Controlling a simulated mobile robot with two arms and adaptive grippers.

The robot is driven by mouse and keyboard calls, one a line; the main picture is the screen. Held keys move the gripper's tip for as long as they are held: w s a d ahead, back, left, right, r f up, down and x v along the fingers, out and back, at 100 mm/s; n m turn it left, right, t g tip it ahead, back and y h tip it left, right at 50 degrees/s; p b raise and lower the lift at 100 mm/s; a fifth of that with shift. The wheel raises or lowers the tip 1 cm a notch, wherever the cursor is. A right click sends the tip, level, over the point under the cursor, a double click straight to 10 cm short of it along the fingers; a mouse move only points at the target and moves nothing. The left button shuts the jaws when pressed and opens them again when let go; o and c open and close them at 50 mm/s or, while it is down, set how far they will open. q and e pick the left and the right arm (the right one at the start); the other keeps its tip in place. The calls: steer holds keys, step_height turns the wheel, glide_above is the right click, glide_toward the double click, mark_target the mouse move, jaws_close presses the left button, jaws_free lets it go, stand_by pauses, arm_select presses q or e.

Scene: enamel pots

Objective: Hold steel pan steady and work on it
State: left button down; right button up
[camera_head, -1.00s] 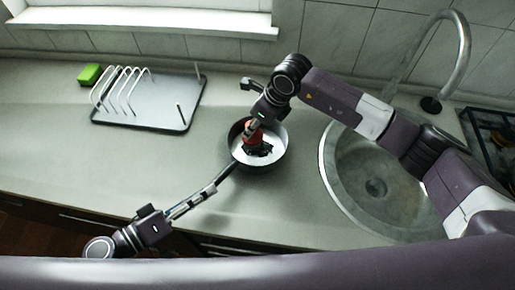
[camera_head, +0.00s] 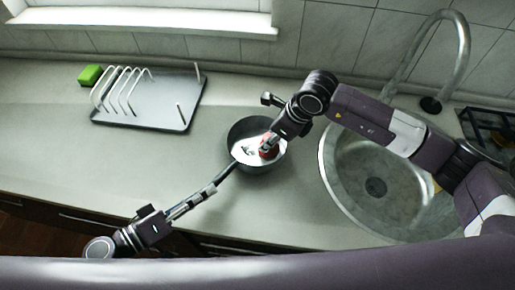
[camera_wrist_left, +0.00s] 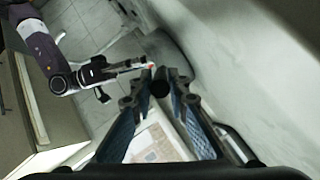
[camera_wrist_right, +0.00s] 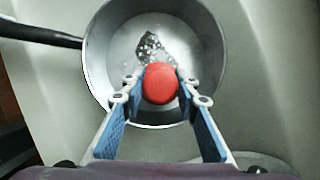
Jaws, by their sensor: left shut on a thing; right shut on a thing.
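The steel pan (camera_head: 241,131) stands on the counter, its dark handle pointing to the lower left. My left gripper (camera_head: 211,189) is shut on this handle; the handle's dark end (camera_wrist_left: 160,88) shows between its fingers in the left wrist view. My right gripper (camera_head: 272,140) is shut on a red round-topped tool (camera_wrist_right: 160,83), which it holds inside the pan at the right part of the floor. The tool's underside is hidden. A dark patch with white specks (camera_wrist_right: 152,46) lies on the pan floor beside the tool.
A dish rack (camera_head: 160,105) and a green sponge (camera_head: 90,74) are at the back left. A round sink (camera_head: 338,185) with a curved tap (camera_head: 463,50) is to the right of the pan. The counter left of the pan is clear.

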steer(key=s+a, duration=0.2)
steer(key=shift+s+f, duration=0.3)
steer(key=shift+s, duration=0.1)
steer(key=shift+w+a+r, duration=0.15)
steer(key=shift+w+a, duration=1)
steer(key=shift+a, duration=0.15)
steer(key=shift+w+a+r, duration=0.15)
steer(key=shift+w+a, duration=1)
steer(key=shift+a, duration=0.1)
steer(key=shift+s+d, duration=1.05)
steer(key=shift+d, duration=0.25)
steer(key=shift+s+d, duration=1)
steer(key=shift+d, duration=0.25)
step_height(320, 180, up, 13)
steer(key=shift+r, duration=0.1)
steer(key=d, duration=1)
